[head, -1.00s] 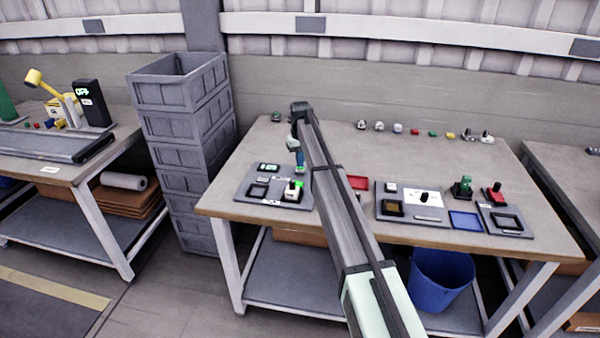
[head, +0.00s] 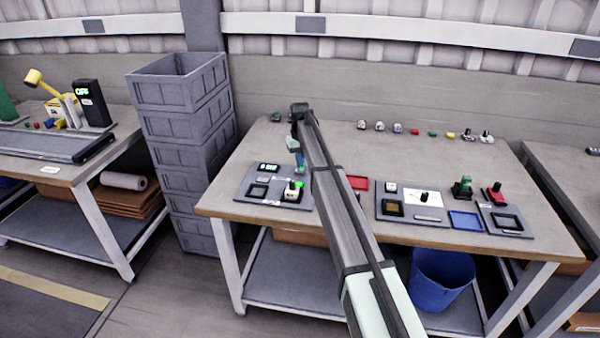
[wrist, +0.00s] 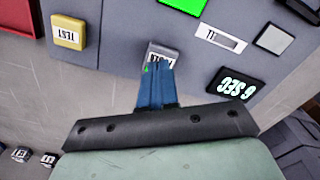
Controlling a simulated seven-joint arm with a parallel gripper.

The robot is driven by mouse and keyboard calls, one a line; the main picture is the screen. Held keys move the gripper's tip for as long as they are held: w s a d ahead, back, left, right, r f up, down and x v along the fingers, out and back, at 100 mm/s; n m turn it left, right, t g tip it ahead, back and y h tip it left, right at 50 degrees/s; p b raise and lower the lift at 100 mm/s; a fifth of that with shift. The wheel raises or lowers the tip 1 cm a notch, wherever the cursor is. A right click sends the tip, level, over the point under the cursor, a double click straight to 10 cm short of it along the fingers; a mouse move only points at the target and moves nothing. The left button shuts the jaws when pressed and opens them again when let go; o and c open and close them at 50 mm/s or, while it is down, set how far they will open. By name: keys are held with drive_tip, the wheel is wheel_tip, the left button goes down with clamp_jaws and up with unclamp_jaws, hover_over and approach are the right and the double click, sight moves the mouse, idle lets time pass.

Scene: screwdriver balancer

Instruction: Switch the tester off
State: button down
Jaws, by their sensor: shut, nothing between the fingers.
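The tester panel (head: 243,184) is a grey plate at the left front of the middle table, with a display, a dark frame and a lit green lamp (head: 299,184). In the wrist view, a small grey switch (wrist: 163,48) with a partly covered label sits on the panel edge, with a small green mark beside it. My gripper (head: 300,172) is over the panel's back right part. In the wrist view its blue fingers (wrist: 157,70) are shut and empty, with their tips right at the switch and covering part of it. I cannot tell whether they touch it.
A red tray (head: 357,182) and another panel (head: 411,216) lie to the right. Stacked grey crates (head: 185,150) stand left of the table.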

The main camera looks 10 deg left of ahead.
drive_tip(key=shift+f, duration=0.8)
idle(0.5)
drive_tip(key=shift+r, duration=0.1)
idle(0.3)
drive_tip(key=shift+r, duration=3.4)
drive_tip(key=shift+r, duration=0.1)
wheel_tip(320, 180, up, 6)
hover_over(300, 170)
drive_tip(key=shift+w, duration=0.15)
